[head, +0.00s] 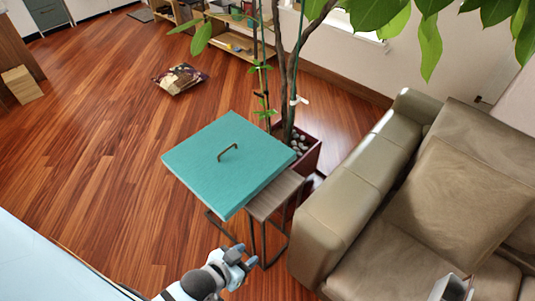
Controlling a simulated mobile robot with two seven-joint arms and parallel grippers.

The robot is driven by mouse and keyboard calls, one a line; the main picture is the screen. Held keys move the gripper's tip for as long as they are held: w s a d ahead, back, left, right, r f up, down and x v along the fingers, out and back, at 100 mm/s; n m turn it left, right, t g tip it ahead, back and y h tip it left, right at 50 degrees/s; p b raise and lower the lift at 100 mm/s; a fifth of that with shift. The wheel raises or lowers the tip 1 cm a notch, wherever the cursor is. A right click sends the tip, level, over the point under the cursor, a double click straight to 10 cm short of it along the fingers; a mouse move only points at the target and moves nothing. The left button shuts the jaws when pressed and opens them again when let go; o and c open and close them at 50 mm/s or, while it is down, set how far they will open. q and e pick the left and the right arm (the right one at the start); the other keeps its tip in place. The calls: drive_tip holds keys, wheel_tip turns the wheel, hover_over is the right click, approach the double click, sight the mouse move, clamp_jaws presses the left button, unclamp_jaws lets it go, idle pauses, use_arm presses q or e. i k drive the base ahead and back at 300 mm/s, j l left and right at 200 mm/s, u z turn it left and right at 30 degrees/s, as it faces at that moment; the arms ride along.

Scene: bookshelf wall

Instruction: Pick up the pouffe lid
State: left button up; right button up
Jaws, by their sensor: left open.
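The pouffe lid (215,170) is a flat teal square with a small dark bent handle (228,152) on top. It lies over a dark metal frame, and its right corner overlaps a small wooden-topped side table (275,197). What bears its weight underneath is hidden. My left gripper (243,260) is at the bottom centre, in front of the lid's near corner. It is open, with nothing seen between its fingers, and apart from the lid and handle.
A beige sofa (345,190) stands close on the right. Behind the lid is a plant in a dark red planter (309,153), with leaves overhanging. A patterned object (180,79) lies on the wooden floor. The floor left of the lid is largely clear.

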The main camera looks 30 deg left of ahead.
sight(226, 163)
drive_tip(key=j+z, duration=0.4)
drive_tip(key=k+j+z, duration=0.1)
drive_tip(key=j+z, duration=0.3)
drive_tip(key=j, duration=0.15)
drive_tip(key=k+j, duration=0.1)
drive_tip(key=j, duration=0.25)
drive_tip(key=k+j+z, duration=0.1)
drive_tip(key=j, duration=0.25)
drive_tip(key=k+j, duration=0.1)
drive_tip(key=j, duration=0.25)
drive_tip(key=k+j+z, duration=0.1)
drive_tip(key=j, duration=0.25)
